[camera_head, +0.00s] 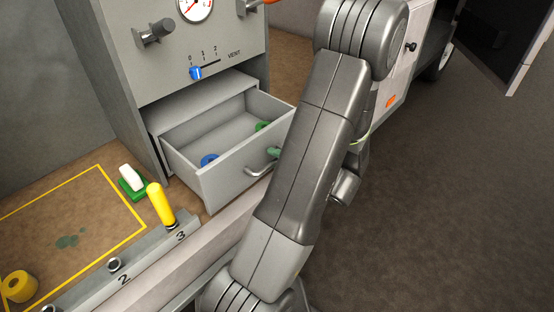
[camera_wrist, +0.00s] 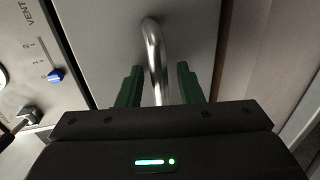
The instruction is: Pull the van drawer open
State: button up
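The grey van drawer (camera_head: 222,175) stands pulled out of the grey cabinet in the head view, its inside visible. Its metal bar handle (camera_head: 256,171) is on the front face. In the wrist view the handle (camera_wrist: 153,50) runs between the two green fingers of my gripper (camera_wrist: 158,88), with a gap on each side. My gripper is open around the handle. In the head view my arm hides most of the gripper; only a green fingertip (camera_head: 273,152) shows by the handle.
A blue ring (camera_head: 209,160) and a green item (camera_head: 262,126) lie in the drawer. A yellow peg (camera_head: 160,204) stands on the numbered rail (camera_head: 140,262) at front left. A blue vent lever (camera_head: 196,73) is above the drawer. Open floor (camera_head: 445,200) lies to the right.

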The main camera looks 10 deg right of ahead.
jog(key=p+v, duration=0.2)
jog(key=v, duration=1.1)
jog(key=shift+s+d+p, duration=0.2)
jog(key=shift+s+p, duration=0.15)
jog(key=shift+p, duration=0.05)
jog(key=shift+w, duration=0.1)
jog(key=b+x, duration=0.2)
jog(key=x, duration=1.1)
jog(key=shift+w+a+b, duration=0.25)
jog(key=shift+b, duration=0.15)
